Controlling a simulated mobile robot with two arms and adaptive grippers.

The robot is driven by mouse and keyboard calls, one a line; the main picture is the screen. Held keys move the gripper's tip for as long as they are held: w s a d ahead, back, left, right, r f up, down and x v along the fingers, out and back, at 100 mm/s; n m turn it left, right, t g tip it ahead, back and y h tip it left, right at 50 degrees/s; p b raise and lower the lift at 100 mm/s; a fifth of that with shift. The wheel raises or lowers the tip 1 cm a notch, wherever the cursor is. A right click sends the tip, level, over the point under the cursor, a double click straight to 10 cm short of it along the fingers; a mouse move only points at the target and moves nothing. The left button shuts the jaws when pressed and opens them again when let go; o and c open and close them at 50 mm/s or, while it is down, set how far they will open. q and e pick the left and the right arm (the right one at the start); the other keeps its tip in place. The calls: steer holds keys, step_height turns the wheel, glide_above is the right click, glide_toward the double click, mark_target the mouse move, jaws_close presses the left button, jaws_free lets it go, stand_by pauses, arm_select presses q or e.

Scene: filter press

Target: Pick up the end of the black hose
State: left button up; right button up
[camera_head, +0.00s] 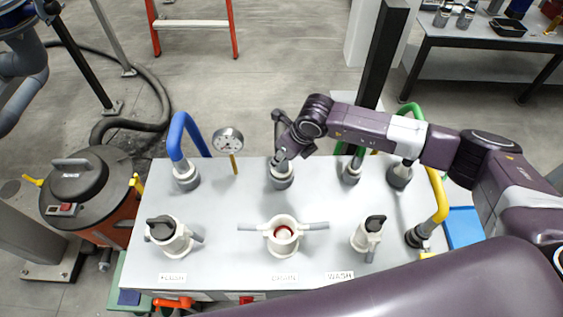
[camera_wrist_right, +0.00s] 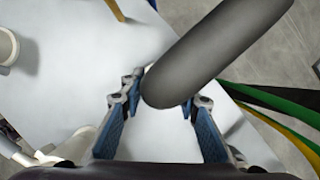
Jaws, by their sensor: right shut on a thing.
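The black hose (camera_wrist_right: 215,50) shows in the right wrist view as a thick dark grey cylinder with a rounded end. That end lies between the two blue-padded fingers of my right gripper (camera_wrist_right: 165,98), which is shut on it. In the head view my right gripper (camera_head: 283,153) reaches in from the right, above a grey collar (camera_head: 280,178) at the back middle of the light panel. The hose is mostly hidden behind the gripper there, and I cannot tell whether its end touches the collar. My left gripper is not in view.
The panel (camera_head: 210,255) carries a blue hose (camera_head: 176,130), a gauge (camera_head: 228,140), a yellow hose (camera_head: 438,195) and white valves, including a middle one (camera_head: 283,235). An orange drum (camera_head: 115,212) stands left. A work table (camera_head: 480,42) is at back right.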

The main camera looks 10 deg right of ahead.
jaws_close()
steer(key=shift+r, duration=0.1)
steer(key=shift+w, duration=0.1)
